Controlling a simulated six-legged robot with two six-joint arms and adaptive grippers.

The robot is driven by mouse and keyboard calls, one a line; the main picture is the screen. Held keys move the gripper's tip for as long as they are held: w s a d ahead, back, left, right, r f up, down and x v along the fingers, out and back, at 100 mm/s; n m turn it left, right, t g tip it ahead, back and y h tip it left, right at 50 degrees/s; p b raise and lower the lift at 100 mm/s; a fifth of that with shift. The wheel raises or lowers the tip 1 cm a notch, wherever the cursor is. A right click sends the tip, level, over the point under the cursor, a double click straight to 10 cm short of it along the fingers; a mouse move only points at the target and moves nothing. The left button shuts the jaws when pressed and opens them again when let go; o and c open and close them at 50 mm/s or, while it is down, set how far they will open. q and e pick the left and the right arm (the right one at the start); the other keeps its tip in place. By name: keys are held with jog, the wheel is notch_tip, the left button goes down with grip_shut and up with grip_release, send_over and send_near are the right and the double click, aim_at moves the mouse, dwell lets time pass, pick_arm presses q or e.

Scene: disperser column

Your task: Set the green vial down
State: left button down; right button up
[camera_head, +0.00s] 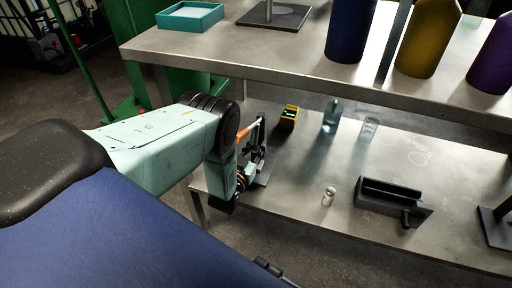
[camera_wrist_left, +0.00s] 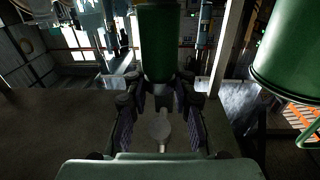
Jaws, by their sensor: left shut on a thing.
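My left gripper (camera_head: 254,160) is low at the left end of the lower shelf, partly hidden by its own wrist in the head view. The vial cannot be made out in the head view. Whether its bottom touches a surface cannot be told. My right gripper is in neither view.
The lower shelf (camera_head: 300,170) holds a yellow device (camera_head: 289,117), clear glassware (camera_head: 331,116), a small clear vial (camera_head: 328,196) and a black holder (camera_head: 388,200). The upper shelf (camera_head: 250,48) overhangs the back. A large green body (camera_wrist_left: 288,62) shows at right in the wrist view.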

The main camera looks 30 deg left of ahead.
pick_arm(q)
jog(key=c, duration=1.1)
grip_release()
